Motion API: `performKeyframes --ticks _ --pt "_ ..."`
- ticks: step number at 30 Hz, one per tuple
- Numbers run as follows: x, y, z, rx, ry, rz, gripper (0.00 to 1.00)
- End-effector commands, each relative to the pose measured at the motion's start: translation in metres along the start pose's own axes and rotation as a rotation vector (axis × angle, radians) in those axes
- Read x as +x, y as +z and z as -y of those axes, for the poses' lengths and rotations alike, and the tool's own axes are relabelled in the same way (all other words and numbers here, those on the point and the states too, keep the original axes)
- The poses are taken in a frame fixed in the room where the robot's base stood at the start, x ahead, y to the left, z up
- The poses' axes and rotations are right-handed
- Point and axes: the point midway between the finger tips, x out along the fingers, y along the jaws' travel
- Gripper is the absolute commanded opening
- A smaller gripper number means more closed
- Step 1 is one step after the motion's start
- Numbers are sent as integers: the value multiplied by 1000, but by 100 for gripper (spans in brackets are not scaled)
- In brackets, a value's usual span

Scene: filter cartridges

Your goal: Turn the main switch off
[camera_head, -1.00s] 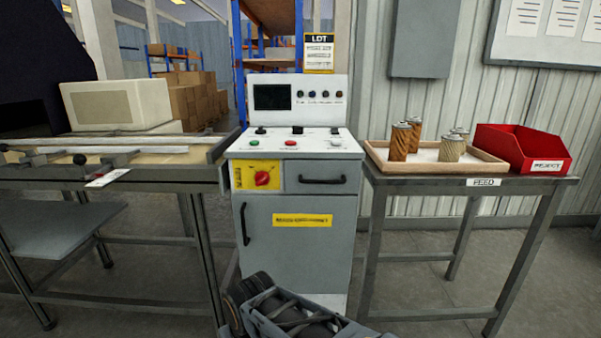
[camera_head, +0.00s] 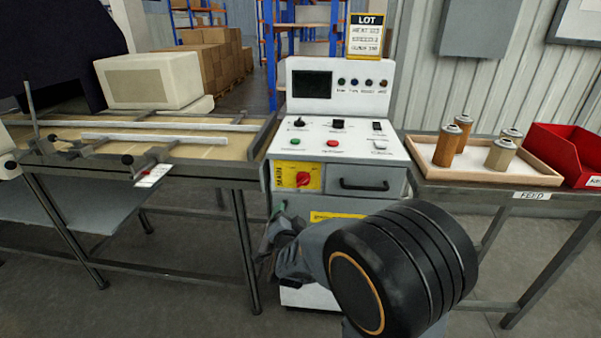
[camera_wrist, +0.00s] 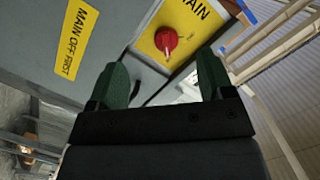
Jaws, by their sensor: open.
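The main switch is a red rotary knob (camera_head: 303,179) on a yellow plate (camera_head: 284,176) marked MAIN, at the upper left of the grey cabinet's front. In the wrist view the red knob (camera_wrist: 166,40) is beyond my fingertips and between their lines, with a pale mark on it. My gripper (camera_wrist: 162,58) is open and empty, its two green fingers apart on either side of the knob's line of sight. They appear short of the knob, not touching it. In the head view my gripper is below the switch, partly hidden behind my own arm.
The cabinet's drawer handle (camera_head: 364,184) is right of the switch. Buttons and small switches sit on the panel above (camera_head: 338,124). A conveyor table (camera_head: 225,172) stands left. The feed table holds a tray (camera_head: 536,179) of cartridges and a red bin (camera_head: 564,150).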

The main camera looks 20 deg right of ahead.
Motion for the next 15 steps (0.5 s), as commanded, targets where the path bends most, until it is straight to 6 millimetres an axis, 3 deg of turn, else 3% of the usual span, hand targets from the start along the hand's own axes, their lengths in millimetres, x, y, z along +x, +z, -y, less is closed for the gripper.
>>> performKeyframes --ticks 3,8,15 --pt "-1 -16 3 29 1 -98 74" --pt "4 -25 2 47 -1 -165 74" --pt "41 -32 1 49 -1 -177 74"
